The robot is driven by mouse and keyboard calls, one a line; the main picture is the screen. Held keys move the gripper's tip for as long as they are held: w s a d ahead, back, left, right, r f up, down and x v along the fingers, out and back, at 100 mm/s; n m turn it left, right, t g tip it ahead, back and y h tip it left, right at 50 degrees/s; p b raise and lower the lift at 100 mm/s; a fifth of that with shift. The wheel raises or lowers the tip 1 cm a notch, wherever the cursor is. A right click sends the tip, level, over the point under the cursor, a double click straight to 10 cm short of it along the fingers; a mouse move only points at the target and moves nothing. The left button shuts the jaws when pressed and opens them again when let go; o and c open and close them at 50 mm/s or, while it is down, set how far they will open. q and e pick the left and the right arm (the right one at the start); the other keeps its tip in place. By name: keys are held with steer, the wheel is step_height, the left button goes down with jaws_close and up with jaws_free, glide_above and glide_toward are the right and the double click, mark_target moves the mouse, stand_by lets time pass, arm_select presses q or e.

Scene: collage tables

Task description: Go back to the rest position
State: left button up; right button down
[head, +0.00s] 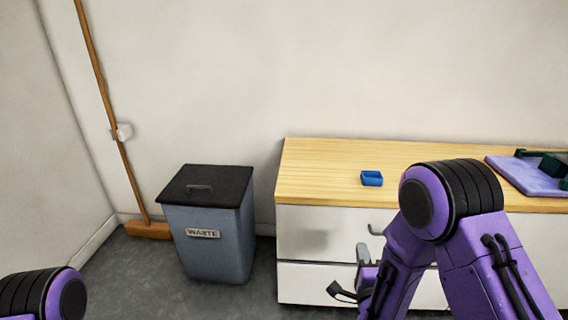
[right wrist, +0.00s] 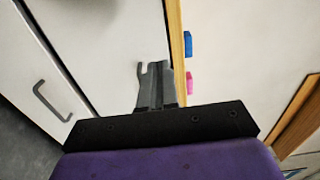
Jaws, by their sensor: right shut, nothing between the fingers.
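My right gripper (head: 363,252) is in front of the cabinet's white drawer fronts, below the level of the wooden top. Its grey fingers are together and hold nothing; they also show in the right wrist view (right wrist: 154,72). My right arm is folded, with its purple and black elbow high at the right. Of my left arm, only a purple and black joint shows at the lower left corner; its gripper is out of view.
The white cabinet (head: 320,240) has a wooden top (head: 320,160) with a small blue tray (head: 372,181) and a lilac board (head: 515,178). A pink object (right wrist: 189,83) shows in the wrist view. A waste bin (head: 215,245) and a broom (head: 148,230) stand left. Floor between bin and cabinet is narrow.

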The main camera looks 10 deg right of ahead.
steer(key=s+f+n+g+y, duration=0.2)
steer(key=s+f+n+g, duration=0.6)
steer(key=s+f+n, duration=0.55)
steer(key=s+f+g, duration=0.6)
steer(key=s+f, duration=0.4)
steer(key=s, duration=0.5)
step_height(320, 180, up, 19)
steer(key=s+p, duration=0.1)
steer(key=p, duration=1.8)
steer(key=shift+s+a+n+p, duration=0.25)
steer(key=shift+a+n+p, duration=0.1)
steer(key=shift+n, duration=0.1)
steer(key=shift+r, duration=0.1)
